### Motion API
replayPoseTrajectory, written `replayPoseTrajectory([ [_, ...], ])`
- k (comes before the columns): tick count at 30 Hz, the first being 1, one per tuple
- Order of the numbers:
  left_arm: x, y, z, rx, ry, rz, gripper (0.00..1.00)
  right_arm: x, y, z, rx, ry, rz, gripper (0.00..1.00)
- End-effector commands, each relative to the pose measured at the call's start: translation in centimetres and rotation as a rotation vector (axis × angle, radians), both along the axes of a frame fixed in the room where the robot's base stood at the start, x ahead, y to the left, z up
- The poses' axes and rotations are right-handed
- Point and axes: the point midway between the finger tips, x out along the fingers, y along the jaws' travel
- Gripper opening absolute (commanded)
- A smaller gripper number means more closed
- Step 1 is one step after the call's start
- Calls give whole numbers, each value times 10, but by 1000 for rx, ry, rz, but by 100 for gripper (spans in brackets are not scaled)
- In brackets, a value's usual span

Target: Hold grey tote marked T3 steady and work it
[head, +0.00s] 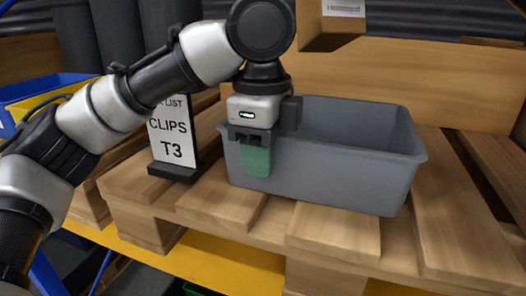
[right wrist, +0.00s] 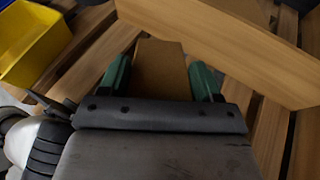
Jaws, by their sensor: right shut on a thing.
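The grey tote (head: 330,172) stands upright on the wooden pallet in the head view; the part of its inside that I see looks empty. My left gripper (head: 256,158) is at its near wall, toward the left corner. One green finger lies flat against the outside, below the rim; the other is hidden behind the wall. A sign (head: 172,138) reading CLIPS T3 stands left of the tote. My right gripper (right wrist: 160,80) shows only in the right wrist view, its green fingers on either side of a brown carton-like piece (right wrist: 160,68).
A brown carton (head: 325,25) with a white label shows above the tote's far side, cut by the frame's top. The pallet (head: 335,230) has gaps between boards. A yellow bin (right wrist: 32,45) is at the left in the right wrist view. A wooden board (right wrist: 220,50) crosses behind the right fingers.

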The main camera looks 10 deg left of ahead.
Motion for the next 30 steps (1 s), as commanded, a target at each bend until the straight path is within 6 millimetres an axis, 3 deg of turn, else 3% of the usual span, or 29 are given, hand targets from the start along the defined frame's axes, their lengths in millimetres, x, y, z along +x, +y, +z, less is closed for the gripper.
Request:
replayPoseTrajectory([
  [7, 0, 0, 0, 0, -1, 0, 34, 0, 0, 1, 1, -2, 0, 34],
  [14, 0, 0, 0, 0, 0, 0, 0, 0, 0, 1, 1, -2, 0, 34],
  [23, 0, 0, 0, 0, 0, 0, 0, -2, -1, 1, 2, -7, 1, 34],
  [30, 0, 0, 0, -1, 0, 0, 0, -35, -12, 4, 35, -120, 22, 34],
])
